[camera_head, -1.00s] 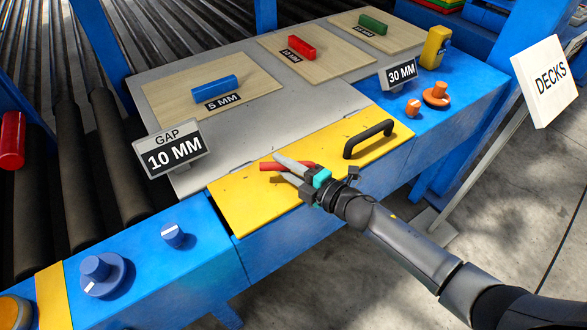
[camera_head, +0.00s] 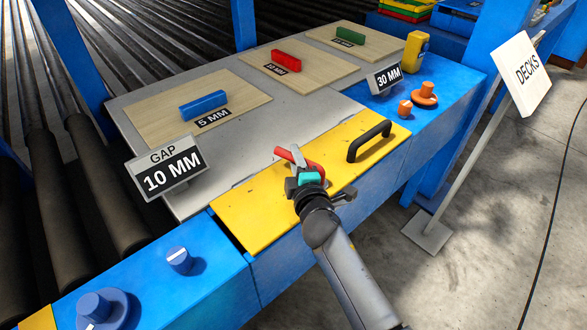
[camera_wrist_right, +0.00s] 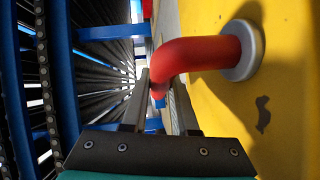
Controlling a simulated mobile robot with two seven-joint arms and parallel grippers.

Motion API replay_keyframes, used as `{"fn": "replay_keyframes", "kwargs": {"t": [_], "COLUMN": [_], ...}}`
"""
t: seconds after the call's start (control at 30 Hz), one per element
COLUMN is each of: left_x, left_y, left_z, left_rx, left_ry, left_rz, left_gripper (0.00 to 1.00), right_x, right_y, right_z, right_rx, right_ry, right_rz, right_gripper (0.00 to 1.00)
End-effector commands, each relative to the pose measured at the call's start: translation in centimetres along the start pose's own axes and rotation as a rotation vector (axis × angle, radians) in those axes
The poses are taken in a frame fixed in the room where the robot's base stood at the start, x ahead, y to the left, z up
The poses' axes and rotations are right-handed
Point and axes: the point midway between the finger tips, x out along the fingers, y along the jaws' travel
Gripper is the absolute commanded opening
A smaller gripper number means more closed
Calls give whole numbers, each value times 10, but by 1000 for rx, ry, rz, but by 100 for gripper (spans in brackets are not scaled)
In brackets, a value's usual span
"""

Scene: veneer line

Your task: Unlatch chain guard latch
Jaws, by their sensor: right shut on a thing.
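The yellow chain guard cover (camera_head: 250,214) lies at the front edge of the blue line frame and has a black handle (camera_head: 369,142). The red latch lever (camera_head: 284,154) is on the cover, left of the handle. In the right wrist view the bent red latch lever (camera_wrist_right: 200,54) comes out of a round grey base on the yellow surface, and its end lies between my fingers. My right gripper (camera_head: 297,160) is shut on the lever, its fingers hiding part of it. It also shows in the wrist view (camera_wrist_right: 158,92). My left gripper is not in view.
A gap sign (camera_head: 165,170) and a blue knob (camera_head: 179,260) are to the left. Orange knobs (camera_head: 425,92) and a 30 mm sign (camera_head: 385,78) are to the right. Blue, red and green blocks lie on boards behind. A decks sign (camera_head: 519,72) stands at right.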

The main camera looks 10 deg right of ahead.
Motion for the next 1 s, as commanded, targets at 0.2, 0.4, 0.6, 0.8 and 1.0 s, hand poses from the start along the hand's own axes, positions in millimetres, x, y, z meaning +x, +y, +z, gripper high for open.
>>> {"fn": "replay_keyframes", "kwargs": {"t": [0.2,0.4,0.6,0.8,1.0], "left_x": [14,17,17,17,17], "left_y": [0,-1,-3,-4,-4], "left_z": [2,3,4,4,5], "left_rx": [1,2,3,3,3], "left_ry": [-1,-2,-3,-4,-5], "left_rz": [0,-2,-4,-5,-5], "left_gripper": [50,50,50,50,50], "right_x": [4,4,5,5,5], "right_y": [-1,0,1,1,2], "right_z": [4,6,6,6,6], "right_rx": [13,15,14,14,14], "right_ry": [-77,-103,-109,-108,-107], "right_rz": [9,13,13,14,14], "right_gripper": [0,0,0,0,50]}}
